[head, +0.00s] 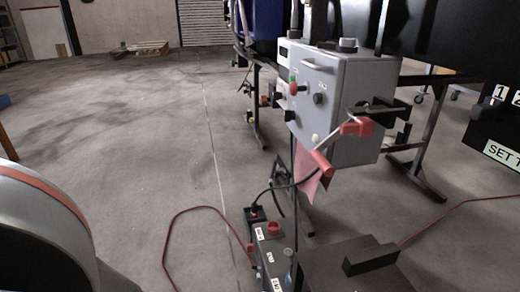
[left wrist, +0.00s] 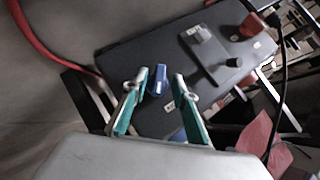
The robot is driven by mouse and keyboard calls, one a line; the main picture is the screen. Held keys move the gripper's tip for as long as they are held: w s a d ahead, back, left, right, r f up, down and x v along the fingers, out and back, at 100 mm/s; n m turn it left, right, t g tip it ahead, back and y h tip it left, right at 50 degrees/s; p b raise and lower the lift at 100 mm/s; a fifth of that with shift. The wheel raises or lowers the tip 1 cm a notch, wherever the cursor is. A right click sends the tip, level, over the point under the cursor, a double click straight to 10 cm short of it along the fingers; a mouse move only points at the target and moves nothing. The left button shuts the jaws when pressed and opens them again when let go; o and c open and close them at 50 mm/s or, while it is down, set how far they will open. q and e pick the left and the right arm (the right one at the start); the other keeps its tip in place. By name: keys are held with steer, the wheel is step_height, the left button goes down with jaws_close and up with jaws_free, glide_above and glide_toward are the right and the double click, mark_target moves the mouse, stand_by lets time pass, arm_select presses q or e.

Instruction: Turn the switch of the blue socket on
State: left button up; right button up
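In the left wrist view a small blue part (left wrist: 158,81), likely the blue socket or its switch, stands on a dark panel (left wrist: 118,58). My left gripper (left wrist: 160,88) has teal fingers, apart, with the blue part just beyond and between their tips. I cannot tell whether either finger touches it. A second patch of blue (left wrist: 178,134) shows lower between the fingers. The switch position cannot be made out. In the head view a dark socket box (head: 270,258) with red parts is at the bottom centre; no blue socket is discernible there. My right gripper is not in view.
A grey control box (head: 345,85) with buttons hangs above the socket box. A red cable (head: 172,235) lies on the floor to the left. In the left wrist view, a grey socket (left wrist: 208,46) and a black knob (left wrist: 233,62) stand on the panel. Open floor lies left.

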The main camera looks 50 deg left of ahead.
arm_select(q)
steer(key=v, duration=1.2)
stand_by(0.4)
steer(key=shift+w+r, duration=0.1)
steer(key=shift+r, duration=0.05)
